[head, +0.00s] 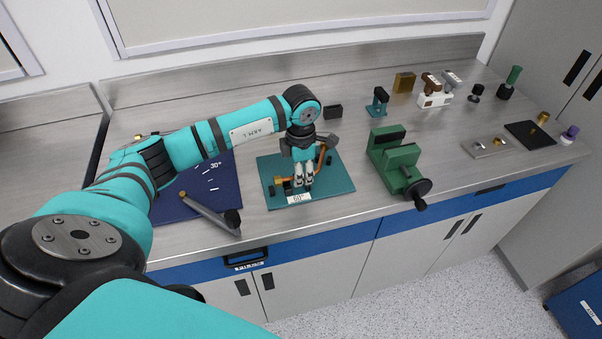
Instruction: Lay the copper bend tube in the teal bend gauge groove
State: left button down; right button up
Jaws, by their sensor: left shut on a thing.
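The teal bend gauge (336,186) lies flat on the steel bench in the middle of the view, with a white label at its front edge. The copper bend tube (319,162) shows at the right of my left gripper, over the gauge. My left gripper (302,184) points down over the gauge and is shut on the tube. The gripper hides the middle of the tube and much of the groove, so I cannot tell whether the tube sits in it. My right gripper is not in view.
A dark blue angle board (220,174) with a grey lever (212,212) lies to the left of the gauge. A green vise (397,165) stands to the right. Small fixtures, including a brass block (404,82), stand at the back right. The bench front between gauge and vise is clear.

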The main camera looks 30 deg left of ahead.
pick_arm(q)
jog(key=shift+f+b, duration=0.25)
jog(key=shift+b, duration=0.1)
dwell(0.7)
jog(key=shift+r, duration=0.2)
dwell(0.4)
jog(key=shift+b, duration=0.3)
dwell(0.7)
jog(key=shift+f, duration=0.1)
jog(key=shift+f, duration=0.1)
dwell(0.3)
jog(key=shift+r, duration=0.25)
